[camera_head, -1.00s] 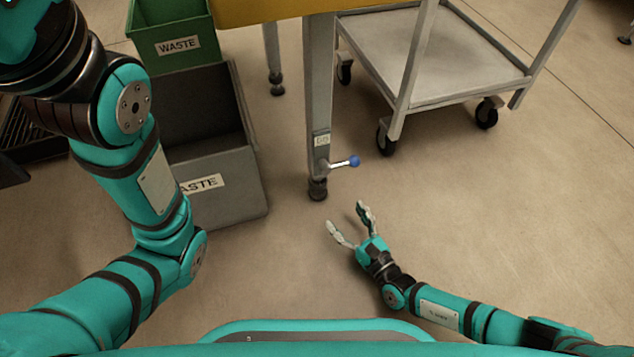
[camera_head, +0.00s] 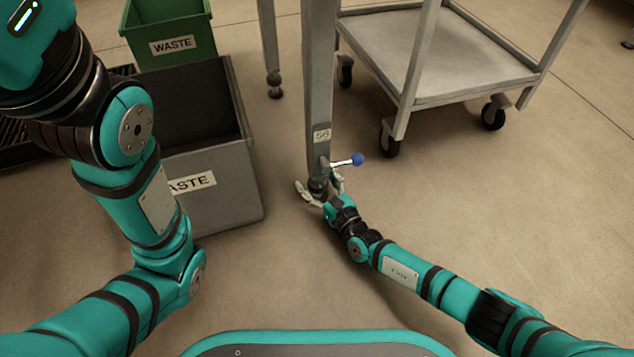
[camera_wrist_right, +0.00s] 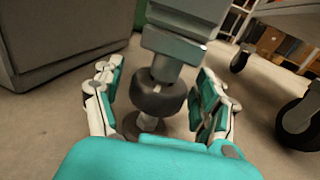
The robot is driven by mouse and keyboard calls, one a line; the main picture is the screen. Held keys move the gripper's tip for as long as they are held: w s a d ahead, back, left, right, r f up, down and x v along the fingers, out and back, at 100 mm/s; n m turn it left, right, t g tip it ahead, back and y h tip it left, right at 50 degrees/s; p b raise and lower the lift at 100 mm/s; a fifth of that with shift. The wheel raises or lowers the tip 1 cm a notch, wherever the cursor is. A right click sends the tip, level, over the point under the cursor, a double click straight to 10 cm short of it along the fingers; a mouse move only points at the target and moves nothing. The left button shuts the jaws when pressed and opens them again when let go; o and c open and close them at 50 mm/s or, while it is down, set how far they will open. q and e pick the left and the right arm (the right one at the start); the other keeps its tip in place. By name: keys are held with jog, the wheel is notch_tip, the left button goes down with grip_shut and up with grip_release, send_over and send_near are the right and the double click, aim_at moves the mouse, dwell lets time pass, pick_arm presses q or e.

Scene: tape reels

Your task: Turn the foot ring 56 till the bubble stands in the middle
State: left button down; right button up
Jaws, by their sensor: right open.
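The table leg (camera_head: 318,90) carries a label (camera_head: 321,135) that reads 56. At its foot is the dark foot ring (camera_head: 317,186), also seen close up in the right wrist view (camera_wrist_right: 158,98), above a round foot pad. My right gripper (camera_head: 318,181) is low at the leg, open, with its fingers on either side of the ring. In the right wrist view, gaps show between the fingers (camera_wrist_right: 154,85) and the ring. No bubble shows in any view. My left arm stands at the left of the head view, and its gripper is out of view.
A lever with a blue knob (camera_head: 357,159) sticks out rightward from the leg, just above my right gripper. A grey waste bin (camera_head: 245,190) stands left of the leg, a green one (camera_head: 150,20) behind it. A wheeled cart (camera_head: 440,101) stands at right.

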jog(key=c, duration=1.2)
jog(key=shift+w+r+n+g+y, duration=0.15)
jog(key=shift+n+g+y, duration=0.2)
jog(key=shift+y, duration=0.25)
jog(key=shift+s+a+n+g+y, duration=0.1)
jog(key=shift+s+n+g+y, duration=0.05)
jog(key=shift+n+g+y, duration=0.95)
jog(key=shift+s+a+n+g+y, duration=0.1)
jog(key=shift+n+g+y, duration=0.85)
jog(key=shift+g+y, duration=0.15)
jog(key=shift+d, duration=0.1)
jog(key=o, duration=1.2)
jog(key=v, duration=1.2)
